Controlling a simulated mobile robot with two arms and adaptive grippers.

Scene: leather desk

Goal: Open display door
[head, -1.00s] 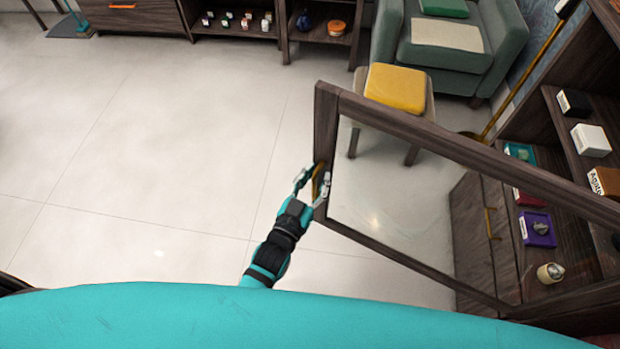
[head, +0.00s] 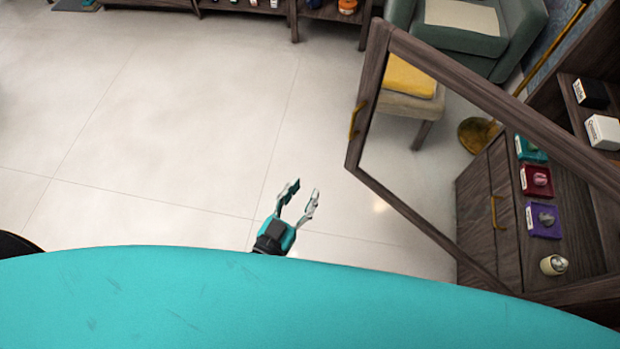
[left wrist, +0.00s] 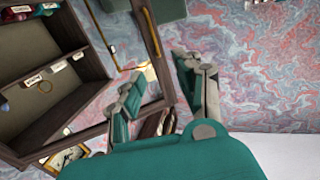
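The display door (head: 371,90), a dark wood frame around clear glass, stands swung well out from the cabinet on the right in the head view. Its brass handle (head: 355,120) is on the free edge. My left gripper (head: 299,198) is open and empty, below and left of the handle, apart from the door. In the left wrist view the open fingers (left wrist: 160,95) show, with the door's edge and handle (left wrist: 149,28) beyond them. My right gripper is not in view.
The cabinet's open shelf holds small boxes, including a purple one (head: 542,221) and a red one (head: 537,181). A stool with a yellow cushion (head: 410,78) and a green armchair (head: 470,45) stand behind the door. The pale floor (head: 170,130) at left is clear.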

